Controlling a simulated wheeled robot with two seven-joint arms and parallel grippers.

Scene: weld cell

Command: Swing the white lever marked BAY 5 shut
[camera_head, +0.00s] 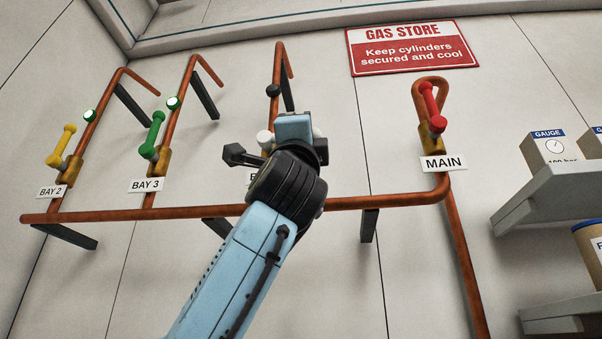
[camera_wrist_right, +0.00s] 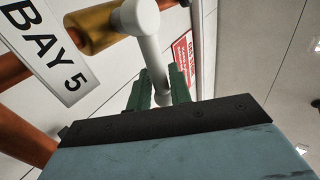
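The white lever (camera_wrist_right: 150,52) hangs from a brass valve body (camera_wrist_right: 92,28) beside the BAY 5 label (camera_wrist_right: 48,48) in the right wrist view. Its rod runs down between the two green fingers of my right gripper (camera_wrist_right: 158,90), one on each side. I cannot tell whether the fingers press on it. In the head view my right arm hides most of this valve and its label. A small part of the white lever (camera_head: 265,138) shows left of my wrist. My left gripper is not in view.
On the wall, a yellow lever (camera_head: 61,146) is at BAY 2, a green one (camera_head: 152,135) at BAY 3, a red one (camera_head: 433,108) at MAIN. A copper pipe (camera_head: 380,202) runs below them. Shelves with a gauge box (camera_head: 550,150) stand right.

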